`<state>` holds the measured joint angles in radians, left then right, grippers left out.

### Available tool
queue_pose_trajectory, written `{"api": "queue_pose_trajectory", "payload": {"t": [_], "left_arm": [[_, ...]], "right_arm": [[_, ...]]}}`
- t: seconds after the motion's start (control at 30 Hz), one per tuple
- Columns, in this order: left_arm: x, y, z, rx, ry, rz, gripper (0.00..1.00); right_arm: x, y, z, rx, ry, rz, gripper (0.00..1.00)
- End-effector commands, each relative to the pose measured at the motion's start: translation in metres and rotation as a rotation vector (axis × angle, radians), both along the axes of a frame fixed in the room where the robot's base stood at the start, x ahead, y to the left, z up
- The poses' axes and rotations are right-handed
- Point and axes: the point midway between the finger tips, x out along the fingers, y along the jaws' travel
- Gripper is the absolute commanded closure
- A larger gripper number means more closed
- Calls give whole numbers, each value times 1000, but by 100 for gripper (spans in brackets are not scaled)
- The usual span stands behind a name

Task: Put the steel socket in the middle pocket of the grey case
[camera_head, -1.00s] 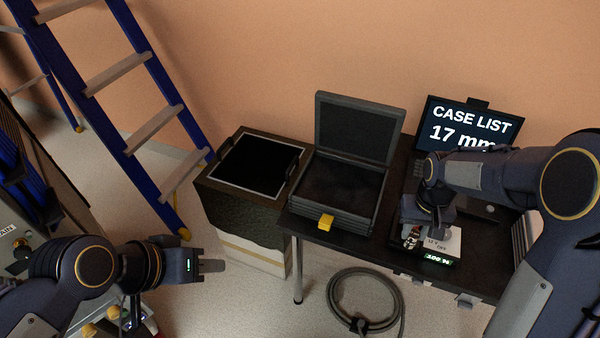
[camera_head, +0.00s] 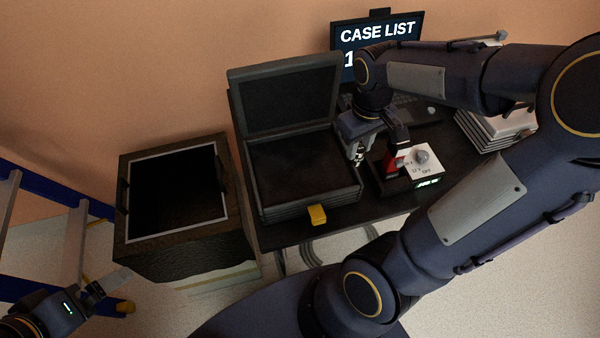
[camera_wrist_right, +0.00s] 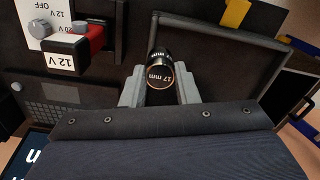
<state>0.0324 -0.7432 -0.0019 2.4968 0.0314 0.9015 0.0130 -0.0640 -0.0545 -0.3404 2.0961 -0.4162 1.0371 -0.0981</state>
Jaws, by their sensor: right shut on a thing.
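The steel socket (camera_wrist_right: 160,70), a short dark cylinder with a bright ring marked 17 mm, is between the fingers of my right gripper (camera_wrist_right: 160,92) in the wrist view. In the head view my right gripper (camera_head: 357,152) is shut on it beside the right edge of the grey case (camera_head: 310,205). The case stands open on the dark table, lid leaning back, yellow latch (camera_head: 317,214) at its front. Its inside is too dark to make out pockets. My left gripper (camera_head: 108,283) is at the lower left, away from the table; its finger gap does not show.
A power unit with a red part (camera_head: 393,158) and a white panel (camera_head: 424,160) stands right of the case. Behind are a keyboard and a CASE LIST screen (camera_head: 378,33). A black open-topped bin (camera_head: 180,245) stands left, near a blue ladder (camera_head: 85,207).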

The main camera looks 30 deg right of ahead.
Motion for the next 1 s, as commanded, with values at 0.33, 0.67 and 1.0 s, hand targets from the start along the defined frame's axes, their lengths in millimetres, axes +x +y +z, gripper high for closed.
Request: {"api": "queue_pose_trajectory", "payload": {"t": [0.33,0.67,1.0], "left_arm": [[0,0,7,0,0,0,0],[0,0,5,0,0,0,0],[0,0,4,0,0,0,0]], "right_arm": [[60,59,-36,-1,6,8,97],[89,86,-85,0,1,2,97],[94,91,-122,0,2,0,97]]}}
